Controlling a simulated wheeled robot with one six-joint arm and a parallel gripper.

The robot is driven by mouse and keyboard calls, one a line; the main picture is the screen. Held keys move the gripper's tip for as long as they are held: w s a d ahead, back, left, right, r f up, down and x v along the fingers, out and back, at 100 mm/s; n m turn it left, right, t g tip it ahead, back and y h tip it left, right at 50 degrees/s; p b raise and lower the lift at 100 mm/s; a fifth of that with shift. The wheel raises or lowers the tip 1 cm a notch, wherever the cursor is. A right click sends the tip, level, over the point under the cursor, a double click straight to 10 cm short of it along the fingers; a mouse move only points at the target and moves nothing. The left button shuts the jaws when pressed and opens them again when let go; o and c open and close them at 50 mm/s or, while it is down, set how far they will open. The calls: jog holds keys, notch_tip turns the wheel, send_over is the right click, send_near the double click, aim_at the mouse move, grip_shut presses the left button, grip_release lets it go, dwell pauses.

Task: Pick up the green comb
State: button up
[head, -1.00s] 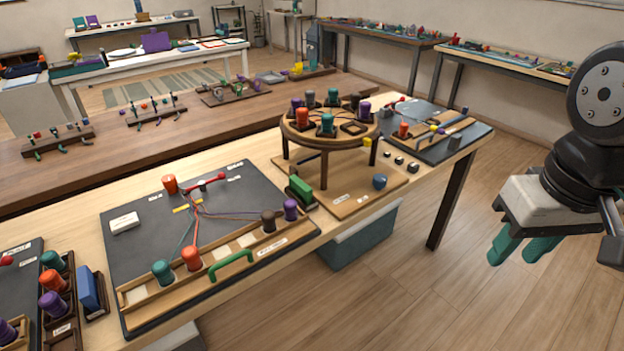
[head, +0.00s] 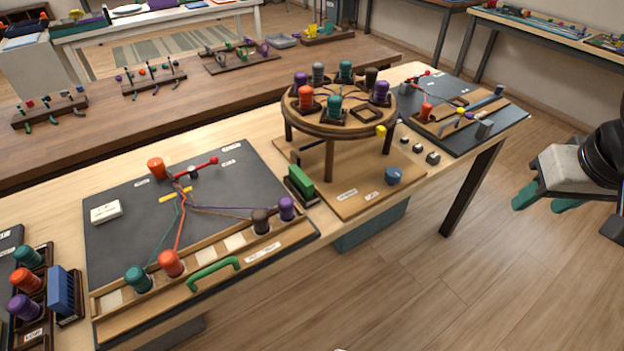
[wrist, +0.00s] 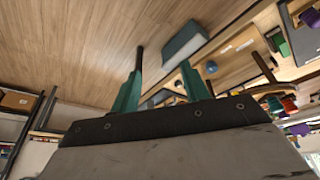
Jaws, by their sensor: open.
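The green comb (head: 300,184) stands upright in a small dark holder (head: 302,201), between the dark braiding board and the round stand. Nothing touches it except the holder. My gripper (head: 543,203) is at the right, out over the floor, well away from the table and the comb. Its teal fingers are apart and empty. The wrist view shows the same spread fingers (wrist: 160,92), with floor and a teal bin (wrist: 185,42) beyond them.
The round stand (head: 332,128) with several bobbins rises right of the comb. A black board (head: 120,240) with cords and a green handle (head: 213,270) lies to its left. A blue comb (head: 62,290) stands at far left. Floor between table and gripper is clear.

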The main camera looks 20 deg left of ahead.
jog(key=w+a+f+n+t+y, duration=0.15)
jog(key=w+a+f, duration=0.25)
jog(key=w+a, duration=0.45)
jog(key=n+t+y, duration=0.4)
jog(key=n+y, duration=0.3)
jog(key=y, duration=0.2)
send_near(302, 176)
jog(key=shift+w+a+f+m+g+h, duration=0.1)
jog(key=shift+w+a+m+g+h, duration=0.15)
jog(key=shift+w+a, duration=0.95)
jog(key=x, duration=0.7)
jog(key=shift+a+f, duration=0.2)
jog(key=shift+f, duration=0.2)
grip_shut()
